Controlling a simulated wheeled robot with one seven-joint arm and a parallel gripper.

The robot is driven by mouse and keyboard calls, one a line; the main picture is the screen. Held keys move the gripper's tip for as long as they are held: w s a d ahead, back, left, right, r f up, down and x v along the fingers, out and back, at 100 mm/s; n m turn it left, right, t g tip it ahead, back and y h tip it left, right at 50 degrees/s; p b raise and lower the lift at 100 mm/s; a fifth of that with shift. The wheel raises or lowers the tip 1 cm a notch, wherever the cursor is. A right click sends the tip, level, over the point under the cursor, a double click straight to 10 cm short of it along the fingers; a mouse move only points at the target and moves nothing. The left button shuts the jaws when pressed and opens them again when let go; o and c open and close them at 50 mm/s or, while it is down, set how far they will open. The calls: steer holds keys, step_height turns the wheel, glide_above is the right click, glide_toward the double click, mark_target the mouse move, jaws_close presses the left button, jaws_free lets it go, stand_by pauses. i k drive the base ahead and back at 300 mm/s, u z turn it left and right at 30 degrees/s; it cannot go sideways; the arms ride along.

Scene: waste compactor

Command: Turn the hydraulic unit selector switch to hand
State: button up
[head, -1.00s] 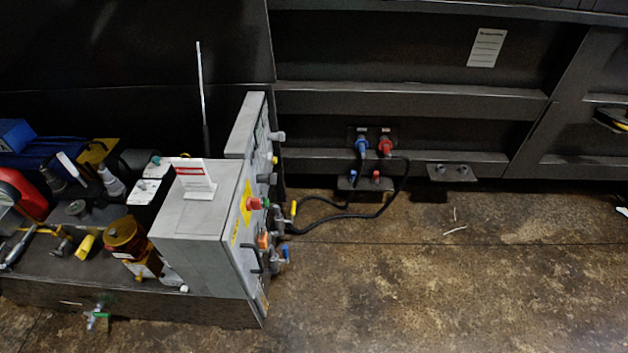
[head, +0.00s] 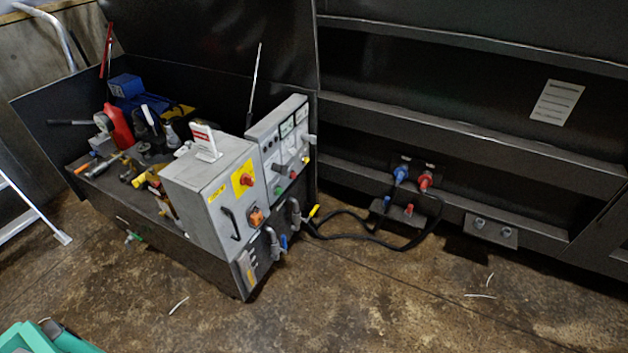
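The hydraulic unit (head: 190,255) stands left of centre in the head view, with its front faces turned toward me. A grey box (head: 205,185) on it carries a red knob on a yellow plate (head: 244,180), an orange switch (head: 257,217) and a black handle. Behind it to the right, a control panel (head: 267,140) has gauges, dark knobs (head: 288,167) and small red and green controls. The labels are too small to read, so I cannot tell which control is the selector switch or where it points. My gripper is not in view.
Black hoses run from the unit to blue and red connectors (head: 425,181) on the dark compactor wall (head: 450,120). The brown floor (head: 380,310) in front and to the right is mostly clear, with small white scraps. A ladder (head: 30,212) stands at the left edge.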

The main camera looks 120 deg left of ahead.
mark_target(284, 170)
steer(key=u, duration=0.1)
steer(key=i, duration=0.6)
steer(key=u, duration=4.05)
steer(key=i, duration=1)
steer(key=z, duration=0.1)
steer(key=k, duration=0.55)
steer(key=z, duration=0.05)
